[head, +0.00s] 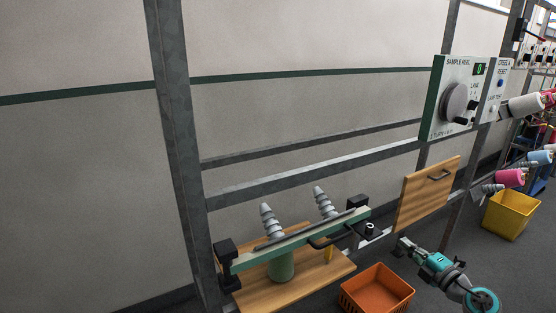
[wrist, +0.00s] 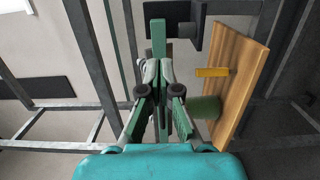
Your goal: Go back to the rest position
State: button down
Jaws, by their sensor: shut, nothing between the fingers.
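My gripper (head: 402,246) is at the lower right of the head view, at the end of my teal arm. It is just right of the green bar's right end and below a wooden panel with a handle (head: 428,195). In the wrist view my gripper (wrist: 158,70) is shut, with its fingertips together and nothing held. The green bar (wrist: 158,35) shows beyond the fingertips there; whether they touch it I cannot tell.
The green bar (head: 300,243) spans a wooden board (head: 300,290) with a green pot and grey ribbed cones. An orange crate (head: 377,290) stands beside my arm. A yellow bin (head: 510,215) and a sample reel panel (head: 458,95) are at right. Grey frame posts (head: 178,130) stand left.

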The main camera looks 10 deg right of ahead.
jog(key=s+a+f+m+t, duration=0.2)
jog(key=s+a+f+m, duration=0.2)
jog(key=s+a, duration=0.7)
jog(key=s+a+f+m+t, duration=0.2)
jog(key=s+a+f+m, duration=0.25)
jog(key=s+a, duration=0.65)
jog(key=s+a+m+g+h, duration=0.1)
jog(key=s+m, duration=0.3)
jog(key=s, duration=0.6)
jog(key=s+a+m+g+h, duration=0.2)
jog(key=s+a+m+g, duration=0.1)
jog(key=s, duration=0.7)
jog(key=s+a+m+g+h, duration=0.1)
jog(key=s+m, duration=0.4)
jog(key=s, duration=0.6)
jog(key=shift+a+f+g, duration=0.2)
jog(key=shift+a+g, duration=0.55)
jog(key=shift+g, duration=0.05)
